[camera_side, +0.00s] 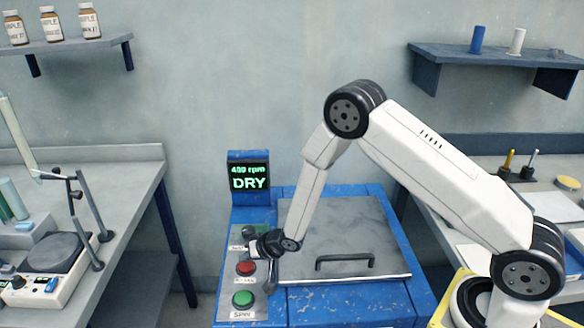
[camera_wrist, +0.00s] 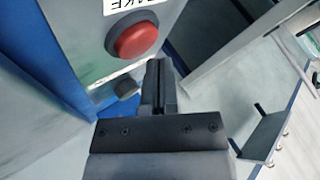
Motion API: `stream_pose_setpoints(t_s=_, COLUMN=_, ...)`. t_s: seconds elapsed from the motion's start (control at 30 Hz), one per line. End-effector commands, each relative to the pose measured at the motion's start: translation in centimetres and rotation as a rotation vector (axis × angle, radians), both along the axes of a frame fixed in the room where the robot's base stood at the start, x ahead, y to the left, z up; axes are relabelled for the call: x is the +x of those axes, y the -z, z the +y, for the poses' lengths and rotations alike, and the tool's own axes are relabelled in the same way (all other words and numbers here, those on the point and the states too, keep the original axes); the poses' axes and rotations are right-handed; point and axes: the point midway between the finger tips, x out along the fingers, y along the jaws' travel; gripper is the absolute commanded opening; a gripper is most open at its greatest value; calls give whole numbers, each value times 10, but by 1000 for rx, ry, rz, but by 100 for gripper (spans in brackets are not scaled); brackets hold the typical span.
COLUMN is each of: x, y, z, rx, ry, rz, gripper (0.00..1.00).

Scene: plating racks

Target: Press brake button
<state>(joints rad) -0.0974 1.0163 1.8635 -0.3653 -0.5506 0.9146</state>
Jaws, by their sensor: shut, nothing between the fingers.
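The brake button is the round red button (camera_side: 246,268) on the machine's control panel in the side view. In the wrist view the red button (camera_wrist: 136,38) is near the top, with a partly cut-off, upside-down label beside it ending in "AKE". My gripper (camera_side: 252,246) is shut and empty, over the panel just above the red button in the side view. In the wrist view my closed fingertips (camera_wrist: 158,68) are right of and below the button in the picture, apart from it. The exact height above the panel is hard to tell.
A green SPIN button (camera_side: 243,299) lies below the red one. A dark knob (camera_wrist: 125,88) sits close to my fingers. A display (camera_side: 249,177) reads "DRY". The lid (camera_side: 345,225) with its handle is to the right, and a lab bench (camera_side: 125,190) stands at left.

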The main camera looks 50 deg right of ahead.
Motion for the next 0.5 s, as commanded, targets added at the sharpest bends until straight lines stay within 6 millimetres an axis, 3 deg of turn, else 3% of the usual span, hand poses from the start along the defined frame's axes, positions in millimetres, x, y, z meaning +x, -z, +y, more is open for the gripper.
stream_pose_setpoints(t_s=0.5, x=0, y=7, z=0, rx=0, ry=0, rz=1, gripper=0)
